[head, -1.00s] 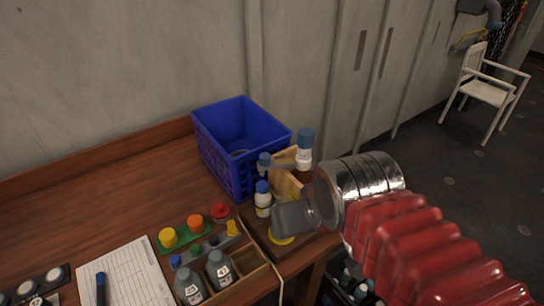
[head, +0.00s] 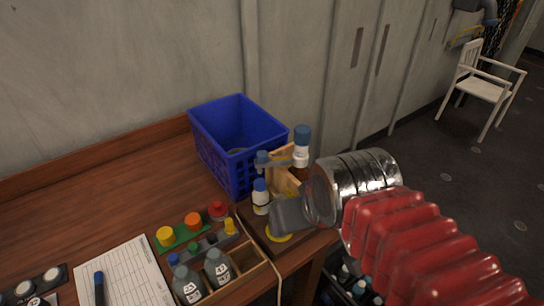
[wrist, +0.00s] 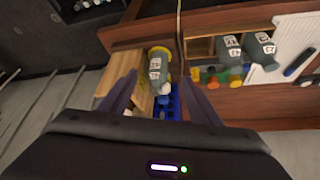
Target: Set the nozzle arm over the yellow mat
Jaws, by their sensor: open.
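A small wooden stand (head: 282,182) is at the table's right end, with a grey nozzle arm (head: 275,162) on its upper part. The arm points left in the head view, its blue-topped end above and behind the yellow mat (head: 279,238). The mat is low in front of the stand, partly hidden by my gripper (head: 287,214). In the wrist view, my gripper (wrist: 158,88) is open, its fingers apart. Between them in the picture is a grey bottle (wrist: 158,68) with a white label and yellow around it. I cannot tell whether the fingers touch anything.
A blue basket (head: 213,150) stands behind, left of the stand. A white blue-capped bottle (head: 261,198) is beside the mat, another (head: 301,148) by the stand. A wooden tray (head: 245,270) with grey bottles, coloured caps and a paper sheet (head: 128,270) lie left. A bin of bottles is below.

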